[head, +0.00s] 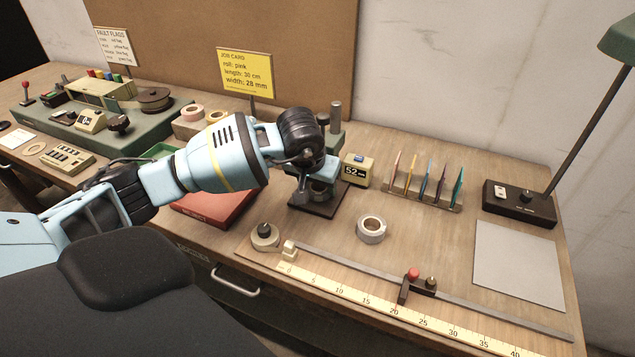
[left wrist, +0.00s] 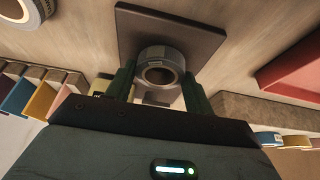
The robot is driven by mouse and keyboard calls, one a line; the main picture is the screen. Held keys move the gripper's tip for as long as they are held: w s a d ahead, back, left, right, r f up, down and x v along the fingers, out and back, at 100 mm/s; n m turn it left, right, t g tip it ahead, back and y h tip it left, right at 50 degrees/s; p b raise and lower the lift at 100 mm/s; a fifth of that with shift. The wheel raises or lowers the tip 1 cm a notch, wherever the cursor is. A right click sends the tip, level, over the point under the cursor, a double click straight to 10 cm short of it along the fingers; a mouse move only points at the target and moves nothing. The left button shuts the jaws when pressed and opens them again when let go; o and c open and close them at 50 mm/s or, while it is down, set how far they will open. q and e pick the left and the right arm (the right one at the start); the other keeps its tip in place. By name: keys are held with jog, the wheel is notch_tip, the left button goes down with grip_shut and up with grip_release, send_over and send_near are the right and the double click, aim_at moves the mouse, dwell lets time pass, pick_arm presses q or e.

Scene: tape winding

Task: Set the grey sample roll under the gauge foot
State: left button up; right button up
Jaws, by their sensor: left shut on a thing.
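The grey sample roll (left wrist: 160,58) is between the two fingers of my left gripper (left wrist: 160,80) in the left wrist view. The gripper is shut on it. The roll is over the gauge's dark base plate (left wrist: 198,32); I cannot tell whether it touches the plate. In the head view my left gripper (head: 314,186) reaches down at the gauge, whose base plate (head: 318,209) shows below it. The gauge post (head: 335,120) stands behind my wrist. The gauge foot is hidden by my wrist, so its gap to the roll is unclear. My right gripper is out of view.
The display box (head: 357,170) reads 52. A pale tape roll (head: 371,229) lies right of the gauge, near the ruler (head: 345,297) with its rail. A red box (head: 215,207) is to the left. A rack of coloured cards (head: 425,190) stands behind. A grey sheet (head: 518,262) lies at right.

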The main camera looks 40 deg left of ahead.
pick_arm(q)
jog(key=o, duration=1)
jog(key=shift+s+r, duration=0.15)
jog(key=shift+r, duration=0.45)
jog(key=v, duration=1.1)
jog(key=shift+p, duration=0.35)
